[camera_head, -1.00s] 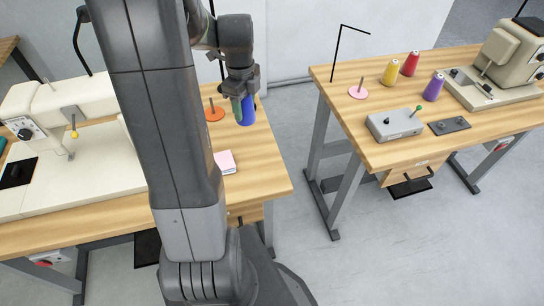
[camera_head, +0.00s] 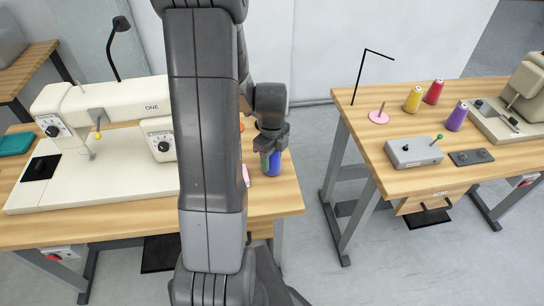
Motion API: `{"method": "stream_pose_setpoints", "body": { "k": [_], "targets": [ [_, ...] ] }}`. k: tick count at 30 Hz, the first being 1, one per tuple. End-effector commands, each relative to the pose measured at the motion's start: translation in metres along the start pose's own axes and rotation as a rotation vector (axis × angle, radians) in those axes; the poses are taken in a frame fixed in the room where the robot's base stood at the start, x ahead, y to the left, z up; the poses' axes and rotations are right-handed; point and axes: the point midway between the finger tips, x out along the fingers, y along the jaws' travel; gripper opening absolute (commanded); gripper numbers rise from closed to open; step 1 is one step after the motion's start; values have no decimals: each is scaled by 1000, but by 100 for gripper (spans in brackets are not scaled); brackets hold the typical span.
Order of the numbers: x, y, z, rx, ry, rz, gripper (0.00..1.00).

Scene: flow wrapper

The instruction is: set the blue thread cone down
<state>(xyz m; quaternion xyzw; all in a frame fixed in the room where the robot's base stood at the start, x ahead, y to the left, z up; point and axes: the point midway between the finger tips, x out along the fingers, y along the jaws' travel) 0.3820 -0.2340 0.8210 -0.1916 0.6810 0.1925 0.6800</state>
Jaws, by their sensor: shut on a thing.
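The blue thread cone (camera_head: 273,166) is held upright in my gripper (camera_head: 270,150), at the right end of the left table (camera_head: 270,204). My gripper comes down from above and is shut around the cone's upper part. A little green shows on the cone's left side. The cone's base is close to the tabletop; I cannot tell whether it touches. An orange spool stand (camera_head: 241,126) lies behind it, mostly hidden by my arm.
A pink pad (camera_head: 246,175), partly hidden by my arm, lies left of the cone. A cream sewing machine (camera_head: 110,110) fills the table's left. A floor gap separates the right table (camera_head: 380,170), which bears a pink stand (camera_head: 378,118) and yellow, red and purple cones.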

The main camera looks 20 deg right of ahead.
Motion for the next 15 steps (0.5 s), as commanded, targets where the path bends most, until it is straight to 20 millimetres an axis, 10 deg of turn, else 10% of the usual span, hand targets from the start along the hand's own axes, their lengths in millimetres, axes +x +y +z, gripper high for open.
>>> {"method": "stream_pose_setpoints", "body": {
  "k": [10,11,15],
  "targets": [
    [4,0,0,0,-1,-1,23],
    [3,0,0,0,-1,-1,55],
    [2,0,0,0,-1,-1,71]
  ]
}}
